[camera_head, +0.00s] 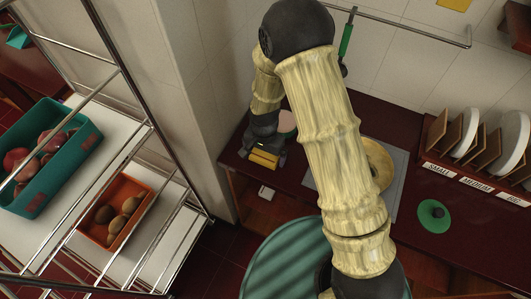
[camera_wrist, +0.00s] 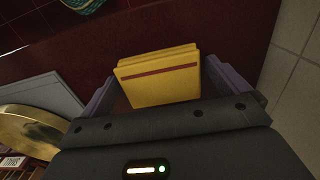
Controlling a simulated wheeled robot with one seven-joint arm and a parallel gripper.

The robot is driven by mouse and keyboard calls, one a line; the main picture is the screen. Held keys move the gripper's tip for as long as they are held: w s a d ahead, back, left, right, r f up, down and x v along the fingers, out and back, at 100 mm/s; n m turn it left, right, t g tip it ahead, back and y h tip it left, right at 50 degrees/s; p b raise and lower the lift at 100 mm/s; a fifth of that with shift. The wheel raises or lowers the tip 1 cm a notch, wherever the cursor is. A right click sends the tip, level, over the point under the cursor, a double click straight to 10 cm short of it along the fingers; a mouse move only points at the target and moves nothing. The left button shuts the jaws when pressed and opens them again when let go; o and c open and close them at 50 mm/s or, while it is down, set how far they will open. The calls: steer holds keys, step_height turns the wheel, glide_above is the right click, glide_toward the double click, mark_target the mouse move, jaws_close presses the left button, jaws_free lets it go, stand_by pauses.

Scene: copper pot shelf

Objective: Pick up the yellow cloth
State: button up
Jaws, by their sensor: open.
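The yellow cloth (camera_wrist: 158,86) is folded into a flat block with a dark red stripe and lies on the dark red counter (camera_wrist: 150,32). In the wrist view it sits between the two fingers of my gripper (camera_wrist: 162,72), with a finger on each side; I cannot tell whether they touch it. In the head view the cloth (camera_head: 263,159) shows as a small yellow patch at the counter's left end, just below my gripper (camera_head: 266,148). My gripper is open, and its body hides the near part of the cloth.
A brass-coloured round pan (camera_head: 378,165) rests on a grey mat (camera_head: 399,186). A green round object (camera_head: 433,215) lies to the right, before the labelled plate rack (camera_head: 470,172). A metal shelf at left holds a teal crate (camera_head: 84,145) and an orange crate (camera_head: 97,238).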

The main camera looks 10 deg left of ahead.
mark_target(265, 154)
stand_by(0.5)
steer(key=c, duration=0.8)
steer(key=shift+r, duration=0.1)
step_height(265, 154, up, 10)
steer(key=shift+f+b, duration=0.1)
steer(key=shift+b, duration=0.55)
